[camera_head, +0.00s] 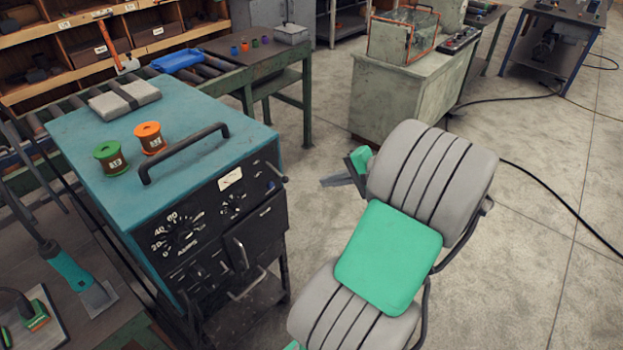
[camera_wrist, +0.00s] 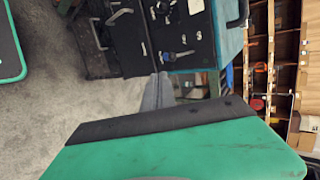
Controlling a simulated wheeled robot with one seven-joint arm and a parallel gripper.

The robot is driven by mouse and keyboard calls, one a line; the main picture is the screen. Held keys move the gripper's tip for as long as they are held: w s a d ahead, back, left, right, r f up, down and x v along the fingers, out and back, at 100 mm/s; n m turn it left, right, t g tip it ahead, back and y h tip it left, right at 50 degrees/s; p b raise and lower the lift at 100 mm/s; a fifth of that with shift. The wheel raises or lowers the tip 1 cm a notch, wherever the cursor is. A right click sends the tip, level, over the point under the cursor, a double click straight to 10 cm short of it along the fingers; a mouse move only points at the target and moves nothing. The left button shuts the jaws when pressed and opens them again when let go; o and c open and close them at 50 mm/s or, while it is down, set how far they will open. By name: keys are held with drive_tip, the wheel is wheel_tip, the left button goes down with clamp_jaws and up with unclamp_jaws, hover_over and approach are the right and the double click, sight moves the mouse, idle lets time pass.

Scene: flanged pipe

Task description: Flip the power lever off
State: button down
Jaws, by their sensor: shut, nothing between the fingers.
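The teal power unit (camera_head: 90,135) has a black front panel (camera_head: 205,245) with dials. A small lever (camera_head: 277,172) sticks out near the panel's upper right edge. In the wrist view a lever (camera_wrist: 180,55) shows close past my fingertips. I cannot read whether it is set on or off. A larger handle (camera_head: 241,252) stands lower on the panel. My gripper (camera_head: 335,181) is shut and empty, to the right of the small lever and apart from it in the head view. In the wrist view my gripper (camera_wrist: 159,88) points toward the panel edge.
A green spool (camera_head: 110,158), an orange spool (camera_head: 150,138) and a black carry handle (camera_head: 185,155) are on the unit's top. A bench (camera_head: 75,310) with tools stands at the left. A grey cabinet (camera_head: 400,100) stands behind. The floor (camera_head: 545,230) at right is clear except for cables.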

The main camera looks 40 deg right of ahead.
drive_tip(key=shift+s+d+r, duration=0.2)
drive_tip(key=shift+s, duration=0.4)
drive_tip(key=shift+s+d+r, duration=0.15)
drive_tip(key=shift+s+d, duration=0.1)
drive_tip(key=shift+s, duration=0.35)
drive_tip(key=shift+s+d+r, duration=0.2)
drive_tip(key=shift+s, duration=0.4)
